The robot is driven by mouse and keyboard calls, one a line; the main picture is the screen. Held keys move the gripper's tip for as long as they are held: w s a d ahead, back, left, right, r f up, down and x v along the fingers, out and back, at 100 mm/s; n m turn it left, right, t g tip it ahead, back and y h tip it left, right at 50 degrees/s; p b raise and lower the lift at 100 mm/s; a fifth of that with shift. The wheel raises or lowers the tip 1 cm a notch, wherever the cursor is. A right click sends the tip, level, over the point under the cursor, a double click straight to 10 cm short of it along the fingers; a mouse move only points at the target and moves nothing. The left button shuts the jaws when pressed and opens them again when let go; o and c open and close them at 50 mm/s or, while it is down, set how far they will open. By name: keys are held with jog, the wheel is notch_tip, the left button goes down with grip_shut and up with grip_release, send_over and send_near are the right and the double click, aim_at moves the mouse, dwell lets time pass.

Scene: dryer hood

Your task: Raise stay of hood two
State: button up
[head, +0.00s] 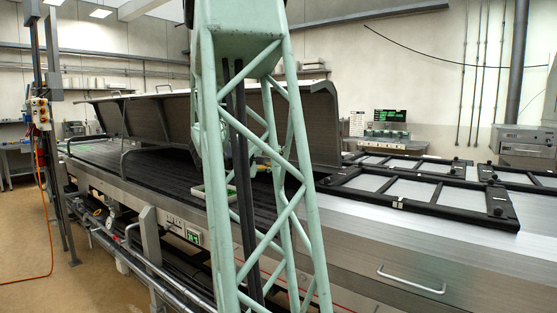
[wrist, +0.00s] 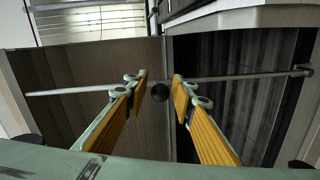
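In the wrist view a thin grey rod, apparently the stay (wrist: 85,89), runs across from a brown panel on the left to a bracket over dark slats at the right. A black ball or knob (wrist: 160,92) sits on or just by the rod, near its middle. My gripper (wrist: 159,78) is open, with its yellow-padded fingers to either side of the knob. I see no clear contact with the rod. In the head view raised hood panels (head: 312,125) stand over the dryer's dark slatted bed (head: 110,152). My mint lattice hides part of them, and I cannot make out my gripper there.
Black frames with pale panels (head: 425,190) lie on the metal top at the right. A pipe rail (head: 150,262) runs along the dryer's front. A post with a control box (head: 40,112) stands at the left.

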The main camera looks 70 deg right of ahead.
jog(key=shift+o, duration=0.5)
jog(key=shift+w, duration=0.15)
jog(key=shift+a, duration=0.1)
jog(key=v, duration=1.1)
jog(key=shift+a+r, duration=0.2)
jog(key=shift+a, duration=0.15)
jog(key=shift+w, duration=0.1)
dwell(0.4)
jog(key=w+a+f+n+t+y, duration=0.2)
jog(key=a, duration=0.9)
jog(key=w+a+f+n+t+y, duration=0.2)
jog(key=w+a+n, duration=0.1)
jog(key=a, duration=0.8)
jog(key=w+a+f+n+t+y, duration=0.1)
jog(key=w+a+n+t+y, duration=0.1)
jog(key=a, duration=0.9)
jog(key=s+a+f+t+y, duration=0.1)
jog(key=s+a+f+y, duration=0.2)
jog(key=a, duration=0.8)
jog(key=s+a+f+y, duration=0.3)
jog(key=s+a, duration=0.5)
jog(key=a, duration=0.3)
jog(key=s+a+f+m+t+y, duration=0.1)
jog(key=s+a+f+y, duration=0.2)
jog(key=a, duration=0.8)
jog(key=s, duration=0.2)
jog(key=shift+s+a+t+p, duration=0.25)
jog(key=shift+a+t+p, duration=0.05)
jog(key=shift+a+p, duration=0.1)
